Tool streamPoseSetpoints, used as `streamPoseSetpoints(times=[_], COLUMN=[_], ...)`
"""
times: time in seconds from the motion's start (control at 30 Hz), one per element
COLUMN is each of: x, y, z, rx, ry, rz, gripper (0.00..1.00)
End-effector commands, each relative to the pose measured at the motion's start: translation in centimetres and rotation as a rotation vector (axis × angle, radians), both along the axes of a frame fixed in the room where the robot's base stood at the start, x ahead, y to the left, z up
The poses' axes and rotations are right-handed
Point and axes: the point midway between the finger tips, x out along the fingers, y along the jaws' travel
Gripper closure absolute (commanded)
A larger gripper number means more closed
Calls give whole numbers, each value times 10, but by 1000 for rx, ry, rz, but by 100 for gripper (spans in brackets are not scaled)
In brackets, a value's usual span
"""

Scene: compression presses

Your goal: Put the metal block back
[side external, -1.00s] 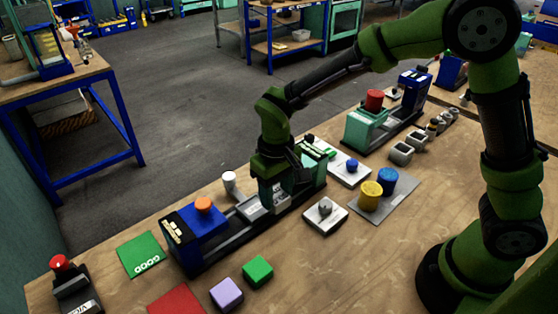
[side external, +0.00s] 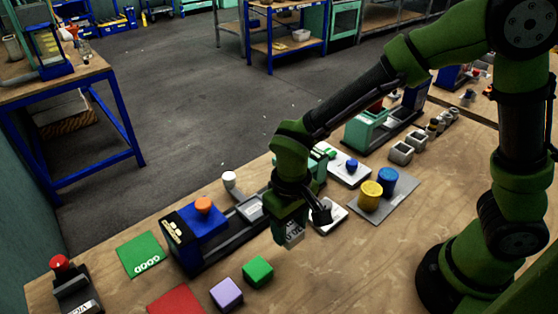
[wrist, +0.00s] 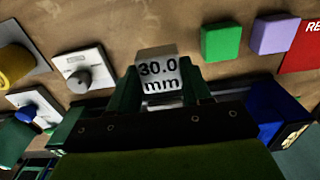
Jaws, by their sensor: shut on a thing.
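The metal block (wrist: 159,75), silver and marked "30.0 mm", is held between the two fingers of my gripper (wrist: 158,92) in the wrist view. In the side view the block (side external: 293,233) shows below my gripper (side external: 293,215), over the table in front of the near press. The near press (side external: 205,232) has a blue jaw with an orange knob and a dark rail. Whether the block touches the table cannot be told.
A green cube (side external: 257,270) and a lilac cube (side external: 226,293) stand at the front, by a red mat (side external: 177,301). A green mat (side external: 140,254) lies left of the press. A grey plate (side external: 392,200) holds yellow and blue cylinders. A white dial box (side external: 328,217) sits close behind my gripper.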

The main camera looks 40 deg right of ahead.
Motion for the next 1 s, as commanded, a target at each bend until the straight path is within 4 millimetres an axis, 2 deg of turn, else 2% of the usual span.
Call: streamPoseSetpoints(times=[0.33, 0.77, 0.8, 0.93, 1.0], x=[0, 0, 0, 0, 0], y=[0, 0, 0, 0, 0], z=[-43, -50, -50, -49, -49], rx=[0, 0, 1, 1, 1], ry=[1, -1, -1, -1, -1], rz=[0, 0, 0, 0, 0], gripper=[88, 88, 46, 26, 26])
